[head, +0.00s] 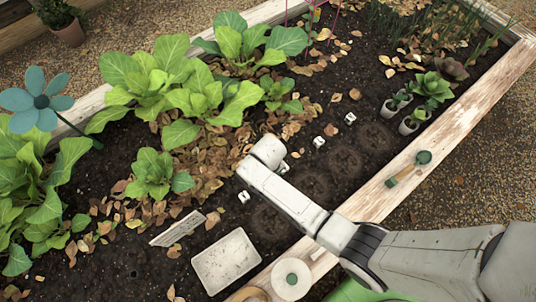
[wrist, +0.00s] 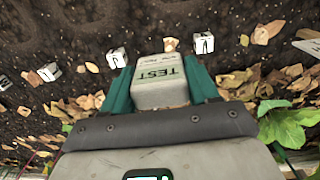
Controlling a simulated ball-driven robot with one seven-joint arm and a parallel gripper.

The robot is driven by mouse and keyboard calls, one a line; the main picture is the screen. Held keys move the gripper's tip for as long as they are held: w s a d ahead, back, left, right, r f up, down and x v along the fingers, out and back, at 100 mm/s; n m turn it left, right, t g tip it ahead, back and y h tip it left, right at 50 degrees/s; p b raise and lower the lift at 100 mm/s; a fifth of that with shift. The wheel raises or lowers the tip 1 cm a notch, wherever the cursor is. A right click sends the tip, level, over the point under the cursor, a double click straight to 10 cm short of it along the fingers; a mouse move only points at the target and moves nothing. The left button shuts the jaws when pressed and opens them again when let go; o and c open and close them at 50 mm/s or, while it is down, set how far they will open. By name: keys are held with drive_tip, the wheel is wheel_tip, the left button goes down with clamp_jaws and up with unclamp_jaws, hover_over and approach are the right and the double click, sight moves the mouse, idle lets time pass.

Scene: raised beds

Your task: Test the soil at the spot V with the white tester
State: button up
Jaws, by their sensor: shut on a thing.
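My gripper (wrist: 158,82) is shut on the white tester (wrist: 160,92), a pale block marked TEST between its two teal fingers. The tester's lower end is hidden from me. White marker cubes stand in a row in the soil. One cube (wrist: 204,42) bears a dark mark like an upside-down V, and appears to be the cube (head: 243,196) at the row's near end in the head view. A dark round soil patch (head: 268,222) lies beside that cube. In the head view my arm hides the gripper and tester.
Other cubes (head: 319,141) (head: 350,118) mark further round patches. Leafy plants (head: 150,175) and dry leaves line the left side. A small sign (head: 177,229) and pale slab (head: 226,262) lie at the front. The wooden edge (head: 440,130) holds a green-headed tool (head: 408,168).

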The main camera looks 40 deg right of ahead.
wheel_tip(320, 180, down, 5)
drive_tip(key=b, duration=0.4)
drive_tip(key=shift+r, duration=0.1)
drive_tip(key=shift+f+b, duration=0.95)
drive_tip(key=shift+f, duration=0.35)
drive_tip(key=shift+f+b, duration=1.25)
drive_tip(key=shift+f, duration=1.1)
idle(3.5)
